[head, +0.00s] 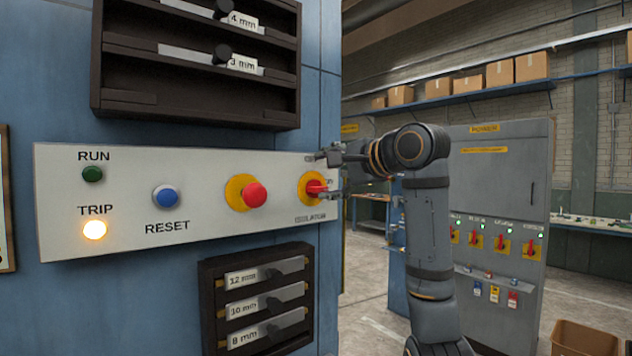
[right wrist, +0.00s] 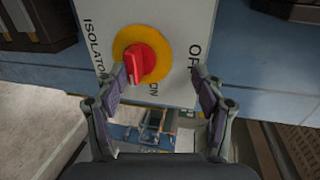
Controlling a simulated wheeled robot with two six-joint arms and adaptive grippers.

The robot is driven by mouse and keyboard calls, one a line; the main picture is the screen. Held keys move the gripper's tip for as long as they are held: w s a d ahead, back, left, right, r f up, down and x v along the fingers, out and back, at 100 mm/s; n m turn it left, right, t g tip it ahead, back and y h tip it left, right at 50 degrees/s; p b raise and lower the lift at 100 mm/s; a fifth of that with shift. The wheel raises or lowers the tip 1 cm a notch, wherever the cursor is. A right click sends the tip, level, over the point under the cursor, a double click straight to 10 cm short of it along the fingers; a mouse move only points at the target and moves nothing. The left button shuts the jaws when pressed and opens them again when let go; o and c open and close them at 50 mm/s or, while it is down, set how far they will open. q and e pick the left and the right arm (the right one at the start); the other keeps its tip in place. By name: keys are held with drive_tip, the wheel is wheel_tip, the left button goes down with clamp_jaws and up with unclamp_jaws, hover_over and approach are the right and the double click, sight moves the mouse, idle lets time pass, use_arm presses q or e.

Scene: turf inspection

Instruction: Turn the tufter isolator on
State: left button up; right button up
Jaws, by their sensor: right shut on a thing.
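The tufter isolator is a red rotary knob on a round yellow plate (head: 304,182) at the right end of a pale control panel (head: 120,240). In the right wrist view the red knob (right wrist: 141,63) shows close up, with ISOLATOR, OFF and ON lettered around it. Which mark it points to is hard to tell. My right gripper (head: 330,175) is at the knob, its fingers above and below it in the head view. In the right wrist view, the fingertips (right wrist: 158,85) reach beside the knob. My left gripper is out of view.
The panel also has a dark green RUN lamp (head: 93,174), a lit TRIP lamp (head: 95,230), a blue RESET button (head: 166,196) and a red push button (head: 254,195). Dark racks (head: 205,300) jut out above and below. A grey power cabinet (head: 500,190) stands behind my arm.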

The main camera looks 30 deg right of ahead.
drive_tip(key=shift+t, duration=0.4)
drive_tip(key=s+r, duration=0.1)
drive_tip(key=s, duration=0.1)
drive_tip(key=s+r+b, duration=0.1)
drive_tip(key=s, duration=0.2)
drive_tip(key=s+r, duration=0.1)
drive_tip(key=s, duration=0.1)
drive_tip(key=shift+s+a, duration=0.15)
drive_tip(key=shift+s, duration=0.2)
drive_tip(key=shift+c, duration=1.1)
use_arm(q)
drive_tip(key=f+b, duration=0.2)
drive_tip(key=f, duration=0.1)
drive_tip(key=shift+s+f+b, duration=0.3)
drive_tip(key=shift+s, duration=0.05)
use_arm(e)
drive_tip(key=s, duration=0.2)
drive_tip(key=s+f, duration=0.1)
drive_tip(key=shift+s+d, duration=0.15)
drive_tip(key=shift+d, duration=0.1)
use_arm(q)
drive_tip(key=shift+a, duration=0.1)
use_arm(e)
drive_tip(key=shift+s+r, duration=0.1)
